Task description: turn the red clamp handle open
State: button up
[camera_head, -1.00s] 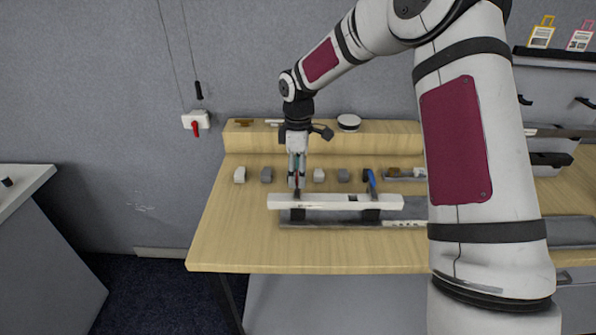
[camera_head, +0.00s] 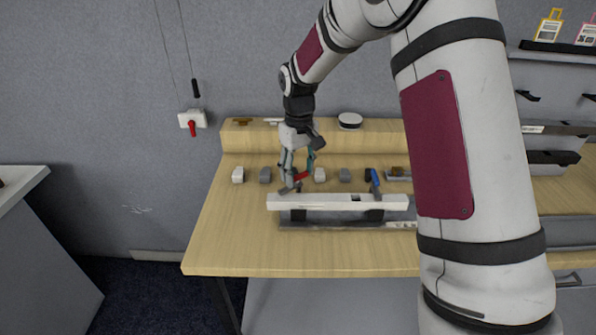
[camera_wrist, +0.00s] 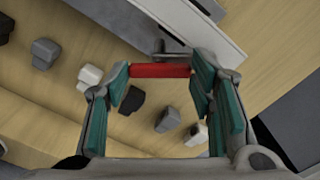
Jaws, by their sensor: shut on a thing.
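The red clamp handle (camera_head: 302,176) sits at the left end of a long white bar (camera_head: 335,202) on the table and slants up to the right. In the wrist view the red handle (camera_wrist: 160,70) spans crosswise between my fingertips. My gripper (camera_head: 297,172), with teal finger pads, points down and is shut on the handle, a finger at each end; it also shows in the wrist view (camera_wrist: 160,75). A grey metal arm (camera_wrist: 172,53) shows beside the handle. The clamp's lower part is mostly hidden behind the bar and fingers.
A blue handle (camera_head: 375,176) stands near the bar's right part. Several small white and grey blocks (camera_head: 265,175) line the table (camera_head: 225,225) behind the bar. A white wall box (camera_head: 192,119) has a red lever. The table's front left is clear.

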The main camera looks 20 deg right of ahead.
jog(key=m, duration=0.3)
jog(key=shift+m+b, duration=0.35)
jog(key=shift+m, duration=1.75)
jog(key=o, duration=1.2)
jog(key=shift+c, duration=0.2)
jog(key=shift+r, duration=0.1)
